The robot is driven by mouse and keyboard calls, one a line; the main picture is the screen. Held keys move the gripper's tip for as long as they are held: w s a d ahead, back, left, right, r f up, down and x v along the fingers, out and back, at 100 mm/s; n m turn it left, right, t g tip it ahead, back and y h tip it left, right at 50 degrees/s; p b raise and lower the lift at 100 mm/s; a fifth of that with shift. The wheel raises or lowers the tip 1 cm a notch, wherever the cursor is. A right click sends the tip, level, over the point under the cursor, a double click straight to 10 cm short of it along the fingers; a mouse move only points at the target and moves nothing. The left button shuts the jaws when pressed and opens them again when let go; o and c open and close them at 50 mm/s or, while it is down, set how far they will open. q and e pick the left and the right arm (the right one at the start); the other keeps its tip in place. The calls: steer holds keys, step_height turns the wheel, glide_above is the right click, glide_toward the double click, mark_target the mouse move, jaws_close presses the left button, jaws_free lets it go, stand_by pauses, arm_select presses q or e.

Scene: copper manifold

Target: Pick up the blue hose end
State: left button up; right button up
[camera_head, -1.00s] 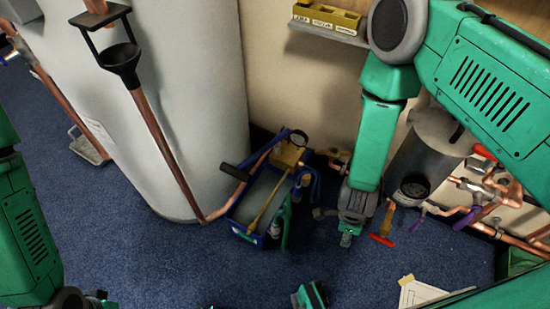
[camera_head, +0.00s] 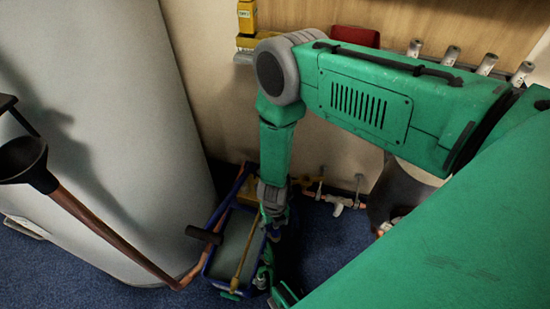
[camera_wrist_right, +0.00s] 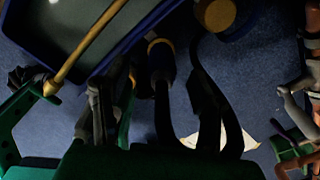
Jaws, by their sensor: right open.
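My right gripper (camera_head: 267,262) reaches down at the right side of the blue tote; its fingers are small and dark in the head view. In the right wrist view the gripper (camera_wrist_right: 152,95) is open, with dark fingers left and right. A dark blue tubular piece with a yellow ring (camera_wrist_right: 160,62), which looks like the blue hose end, shows between the fingers and runs down toward the palm. I cannot tell whether the fingers touch it. In the head view the hose end is hidden by my right arm. My left gripper is out of view.
A grey cylinder (camera_head: 392,190) and copper pipework stand at right, partly behind my arm.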

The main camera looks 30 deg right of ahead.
steer(key=shift+d+f, duration=0.1)
steer(key=shift+f, duration=0.2)
steer(key=f, duration=0.1)
steer(key=f+b, duration=0.2)
steer(key=shift+s+f, duration=0.25)
steer(key=shift+f, duration=0.1)
steer(key=shift+f+b, duration=0.4)
steer(key=shift+f, duration=0.15)
steer(key=shift+c, duration=0.8)
jaws_close()
